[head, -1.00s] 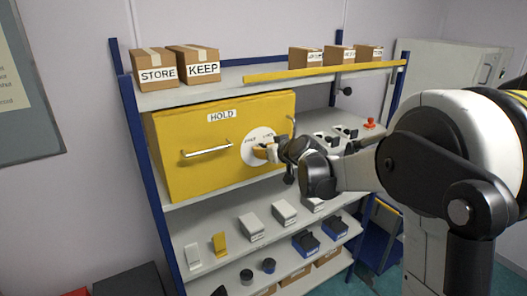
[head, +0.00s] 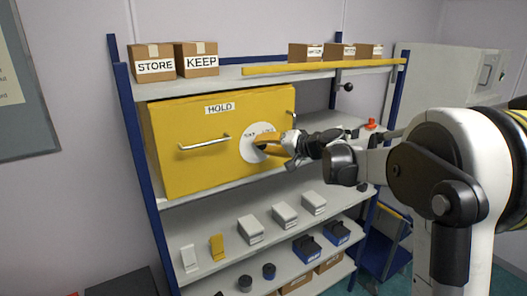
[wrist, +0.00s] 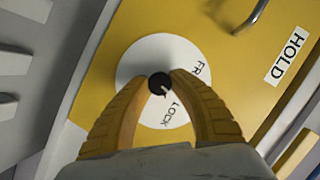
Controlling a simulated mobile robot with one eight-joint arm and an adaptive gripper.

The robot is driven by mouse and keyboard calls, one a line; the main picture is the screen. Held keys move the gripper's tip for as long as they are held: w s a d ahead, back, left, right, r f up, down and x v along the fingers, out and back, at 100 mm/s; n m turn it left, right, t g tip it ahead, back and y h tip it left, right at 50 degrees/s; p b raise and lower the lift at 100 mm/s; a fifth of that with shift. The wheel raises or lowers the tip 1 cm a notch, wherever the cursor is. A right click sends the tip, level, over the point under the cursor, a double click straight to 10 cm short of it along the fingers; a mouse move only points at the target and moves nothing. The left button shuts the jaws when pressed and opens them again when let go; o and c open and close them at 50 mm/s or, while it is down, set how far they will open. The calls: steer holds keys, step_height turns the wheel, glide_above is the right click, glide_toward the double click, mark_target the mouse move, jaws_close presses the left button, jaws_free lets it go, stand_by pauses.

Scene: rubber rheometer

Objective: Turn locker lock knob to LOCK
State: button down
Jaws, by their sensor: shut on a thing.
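The yellow locker (head: 185,165) stands on the shelf with a HOLD label and a bar handle. Its white round dial (head: 252,133) also shows in the wrist view (wrist: 133,62). In the wrist view a small black knob (wrist: 160,84) sits at the dial's centre. A light mark on the knob faces the LOCK lettering (wrist: 173,114). Another word, starting "FR", is partly hidden by a finger. My gripper (wrist: 161,82) has its yellow fingers closed around the knob. In the head view my gripper (head: 266,148) is at the dial and hides the knob.
STORE (head: 154,65) and KEEP (head: 197,61) boxes stand on the top shelf. A yellow rail (head: 325,70) runs along its front edge. Several small blocks and bins sit on the lower shelves. A red knob-like item (head: 370,124) is at the right.

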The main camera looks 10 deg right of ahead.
steer(key=m+y+b, duration=0.2)
steer(key=m, duration=0.1)
steer(key=shift+f+b, duration=0.15)
steer(key=shift+b, duration=0.15)
steer(key=shift+m+t+y+b, duration=0.4)
steer(key=shift+m+b, duration=0.25)
steer(key=shift+m, duration=0.45)
steer(key=c, duration=1.1)
jaws_free()
steer(key=v, duration=1.2)
